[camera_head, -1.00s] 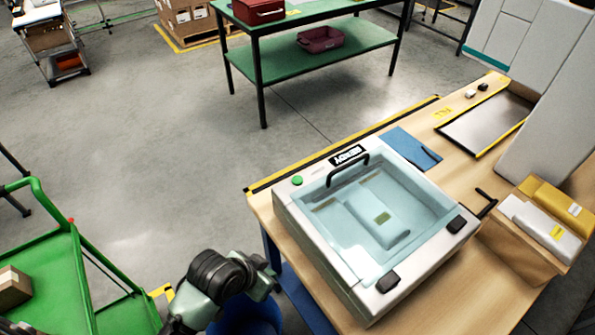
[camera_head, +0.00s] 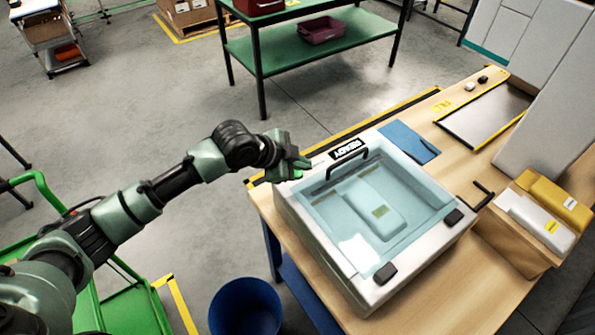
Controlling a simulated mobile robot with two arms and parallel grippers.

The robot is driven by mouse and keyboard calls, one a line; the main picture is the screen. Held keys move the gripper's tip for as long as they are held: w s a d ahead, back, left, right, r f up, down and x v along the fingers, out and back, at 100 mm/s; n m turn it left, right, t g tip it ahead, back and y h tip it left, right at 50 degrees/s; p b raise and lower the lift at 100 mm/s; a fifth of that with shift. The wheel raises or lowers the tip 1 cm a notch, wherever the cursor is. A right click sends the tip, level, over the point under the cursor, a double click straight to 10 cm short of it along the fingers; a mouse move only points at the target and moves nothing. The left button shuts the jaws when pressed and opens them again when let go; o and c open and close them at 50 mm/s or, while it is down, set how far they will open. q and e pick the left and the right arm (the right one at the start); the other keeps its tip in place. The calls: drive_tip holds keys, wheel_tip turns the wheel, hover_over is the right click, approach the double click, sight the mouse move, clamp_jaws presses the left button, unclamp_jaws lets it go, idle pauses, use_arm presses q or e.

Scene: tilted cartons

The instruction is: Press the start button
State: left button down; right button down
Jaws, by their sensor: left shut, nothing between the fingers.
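The machine (camera_head: 288,208) is a white box on the wooden table, with a closed clear lid (camera_head: 345,215) and a black handle (camera_head: 347,163). A packet (camera_head: 372,208) shows inside through the lid. A black label (camera_head: 346,149) reading READY is at its back edge. The round green button (camera_head: 297,174) is at the machine's back left corner, mostly hidden by my left gripper. My left gripper (camera_head: 300,167) is shut and empty, right over that corner; whether it touches the button I cannot tell. My right gripper is not in view.
A blue sheet (camera_head: 410,142) and a metal tray (camera_head: 484,116) lie on the table (camera_head: 465,262) behind the machine. A wooden bin (camera_head: 515,240) with yellow and white packets stands at right. A blue bin (camera_head: 245,308) and a green cart (camera_head: 128,310) are on the floor at left.

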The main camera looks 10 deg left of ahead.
use_arm(q)
wheel_tip(320, 180, up, 4)
drive_tip(key=f, duration=0.1)
hover_over(297, 173)
drive_tip(key=shift+s+a+r+m+t, duration=0.25)
drive_tip(key=shift+a+m+t, duration=0.05)
drive_tip(key=shift+m, duration=0.1)
wheel_tip(297, 173, down, 6)
drive_tip(key=b, duration=0.6)
drive_tip(key=shift+f, duration=0.2)
drive_tip(key=shift+f+b, duration=0.75)
drive_tip(key=shift+f, duration=0.45)
idle(0.4)
drive_tip(key=shift+f, duration=0.4)
